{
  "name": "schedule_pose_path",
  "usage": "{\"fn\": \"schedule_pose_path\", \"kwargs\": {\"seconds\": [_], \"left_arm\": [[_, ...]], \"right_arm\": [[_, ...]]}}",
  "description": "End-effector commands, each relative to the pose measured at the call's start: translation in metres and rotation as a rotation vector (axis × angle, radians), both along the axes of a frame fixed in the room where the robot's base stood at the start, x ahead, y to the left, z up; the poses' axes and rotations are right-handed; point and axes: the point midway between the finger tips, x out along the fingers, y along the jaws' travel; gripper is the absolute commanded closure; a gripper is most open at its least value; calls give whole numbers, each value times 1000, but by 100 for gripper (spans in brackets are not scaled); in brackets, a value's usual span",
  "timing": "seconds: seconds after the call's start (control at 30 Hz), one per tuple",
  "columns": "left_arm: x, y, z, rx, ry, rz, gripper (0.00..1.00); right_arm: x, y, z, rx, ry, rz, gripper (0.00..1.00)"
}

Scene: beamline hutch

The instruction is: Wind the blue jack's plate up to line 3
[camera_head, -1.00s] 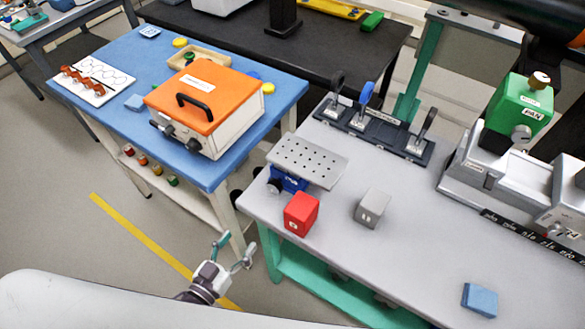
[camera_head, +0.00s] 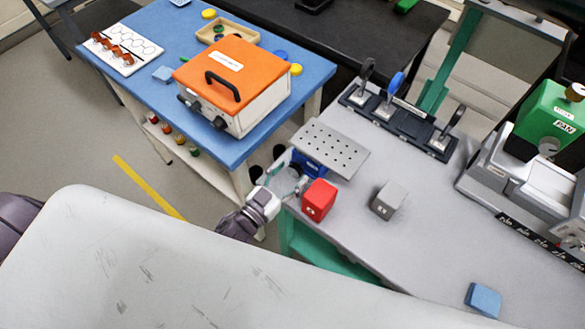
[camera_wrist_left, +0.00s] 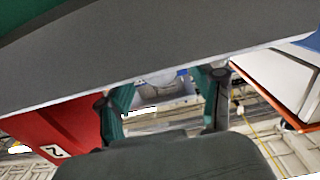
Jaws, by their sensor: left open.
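The blue jack (camera_head: 309,163) stands at the near left corner of the grey bench, under its perforated grey plate (camera_head: 331,149). Its height lines are too small to read, and its knob is not clearly visible. My left gripper (camera_head: 293,187) is open at the bench edge, just in front of the jack and left of the red block (camera_head: 319,200). My right gripper is not in view.
A grey block (camera_head: 388,200) stands right of the red block. A row of clamps (camera_head: 398,120) lies behind. A blue block (camera_head: 483,299) is at the near right. The orange-lidded box (camera_head: 235,85) stands on the blue table.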

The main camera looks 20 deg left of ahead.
Motion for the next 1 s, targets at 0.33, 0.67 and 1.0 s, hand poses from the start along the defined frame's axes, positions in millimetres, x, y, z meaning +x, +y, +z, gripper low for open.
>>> {"fn": "schedule_pose_path", "kwargs": {"seconds": [0.33, 0.67, 1.0], "left_arm": [[12, -4, 0, 0, 0, -1, 33], [12, -4, 0, 0, 0, -1, 70], [12, -4, 0, 13, -5, -1, 93]], "right_arm": [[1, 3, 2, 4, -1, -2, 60], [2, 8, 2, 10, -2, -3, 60], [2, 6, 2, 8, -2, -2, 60]]}}
